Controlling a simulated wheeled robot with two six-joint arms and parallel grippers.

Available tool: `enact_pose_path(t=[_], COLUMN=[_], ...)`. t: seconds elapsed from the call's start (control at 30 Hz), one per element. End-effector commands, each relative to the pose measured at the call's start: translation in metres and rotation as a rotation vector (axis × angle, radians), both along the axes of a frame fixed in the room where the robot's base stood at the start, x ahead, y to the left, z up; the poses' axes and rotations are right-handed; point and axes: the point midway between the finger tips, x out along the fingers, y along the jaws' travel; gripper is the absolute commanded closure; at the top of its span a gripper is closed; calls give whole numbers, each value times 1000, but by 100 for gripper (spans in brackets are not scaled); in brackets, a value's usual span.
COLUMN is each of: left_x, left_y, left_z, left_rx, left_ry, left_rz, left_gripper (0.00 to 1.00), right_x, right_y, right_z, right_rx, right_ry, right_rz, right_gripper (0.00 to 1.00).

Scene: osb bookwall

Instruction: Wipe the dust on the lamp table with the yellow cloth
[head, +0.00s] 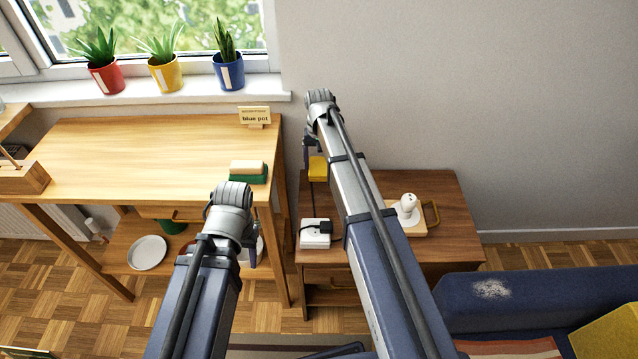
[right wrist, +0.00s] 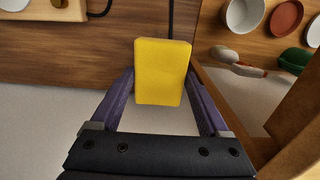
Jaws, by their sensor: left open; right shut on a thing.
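The lamp table (head: 450,200) is the low dark-brown wooden table against the wall, right of the desk. The yellow cloth (head: 318,169) hangs at its left back part in the head view, and it fills the middle of the right wrist view (right wrist: 162,70) as a flat block. My right gripper (right wrist: 161,88) is shut on the cloth. Whether the cloth touches the tabletop I cannot tell. My left gripper (head: 250,256) is open and mostly hidden by my forearm, below the desk's right side. No dust shows on the visible tabletop; my right arm hides its middle.
A white box with a black plug (head: 315,234) and a board with a white bulb-like object (head: 408,205) stand on the lamp table. A green-and-cream sponge (head: 248,172) lies on the desk (head: 130,150). A blue sofa (head: 550,295) with a pale dusty patch (head: 490,289) is at lower right.

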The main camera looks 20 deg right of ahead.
Motion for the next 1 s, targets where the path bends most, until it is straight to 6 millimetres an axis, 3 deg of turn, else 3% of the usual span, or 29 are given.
enact_pose_path(t=[0.03,0.1,0.57,1.0], left_x=[0,0,0,0], left_y=[0,0,0,0], left_z=[-18,-25,-35,-72], left_rx=[0,0,0,0], left_ry=[0,0,0,0], left_rz=[0,0,0,0], left_gripper=[50,50,50,50], right_x=[0,0,0,1], right_y=[0,0,0,2], right_z=[-18,-25,-35,-72], right_rx=[0,0,0,0], right_ry=[0,0,0,0], right_rz=[0,0,0,-1], right_gripper=[66,66,66,66])
